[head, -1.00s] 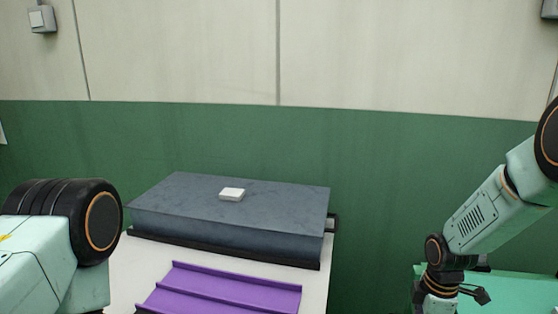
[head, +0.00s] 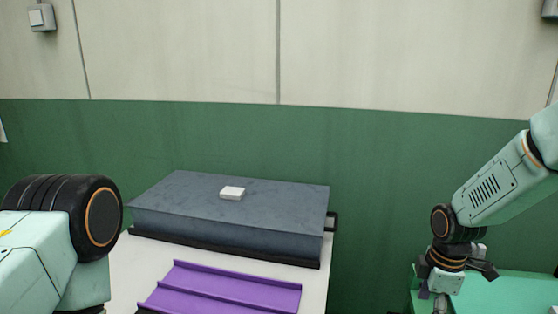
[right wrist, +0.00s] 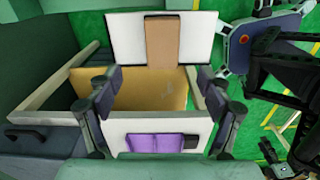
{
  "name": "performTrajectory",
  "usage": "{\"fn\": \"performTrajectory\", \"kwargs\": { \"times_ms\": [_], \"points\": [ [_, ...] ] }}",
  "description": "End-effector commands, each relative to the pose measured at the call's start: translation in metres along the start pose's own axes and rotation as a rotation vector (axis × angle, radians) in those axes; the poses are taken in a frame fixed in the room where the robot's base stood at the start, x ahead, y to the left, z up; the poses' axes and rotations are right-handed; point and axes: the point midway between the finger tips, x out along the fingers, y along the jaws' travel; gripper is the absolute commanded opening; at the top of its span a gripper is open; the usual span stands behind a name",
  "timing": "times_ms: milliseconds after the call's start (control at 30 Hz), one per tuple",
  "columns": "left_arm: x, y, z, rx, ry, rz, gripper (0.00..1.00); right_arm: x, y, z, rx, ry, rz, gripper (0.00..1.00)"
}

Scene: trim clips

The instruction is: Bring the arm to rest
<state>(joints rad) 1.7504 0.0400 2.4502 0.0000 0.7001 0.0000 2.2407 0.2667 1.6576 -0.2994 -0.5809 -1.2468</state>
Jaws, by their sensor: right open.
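My right arm comes in from the right in the head view, bent, with its wrist hanging down over the green surface. My right gripper (right wrist: 160,98) shows in the right wrist view with its two dark fingers wide apart and nothing held between them. Its tips are cut off by the bottom edge of the head view. A part of my left arm shows at the lower left of the head view, but my left gripper is out of sight.
A dark grey slab-like box (head: 230,215) with a small white block (head: 232,193) on top stands on a white table (head: 125,270). A purple ribbed piece (head: 225,290) lies in front. A green surface (head: 510,290) is at right. Purple also shows in the wrist view (right wrist: 155,143).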

Motion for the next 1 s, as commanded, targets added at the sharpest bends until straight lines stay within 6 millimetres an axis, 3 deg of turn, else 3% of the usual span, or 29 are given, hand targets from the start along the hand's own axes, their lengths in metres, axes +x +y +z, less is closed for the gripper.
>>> {"fn": "performTrajectory", "kwargs": {
  "times_ms": [533,867,1000],
  "points": [
    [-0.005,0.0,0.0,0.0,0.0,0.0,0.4,0.002,0.008,-0.003,0.452,0.016,0.023,0.79],
    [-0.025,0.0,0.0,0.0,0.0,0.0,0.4,0.001,0.007,-0.003,0.723,0.015,0.018,0.79],
    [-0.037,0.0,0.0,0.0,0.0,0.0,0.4,0.003,0.001,-0.002,0.75,0.001,0.002,0.79]
  ]
}}
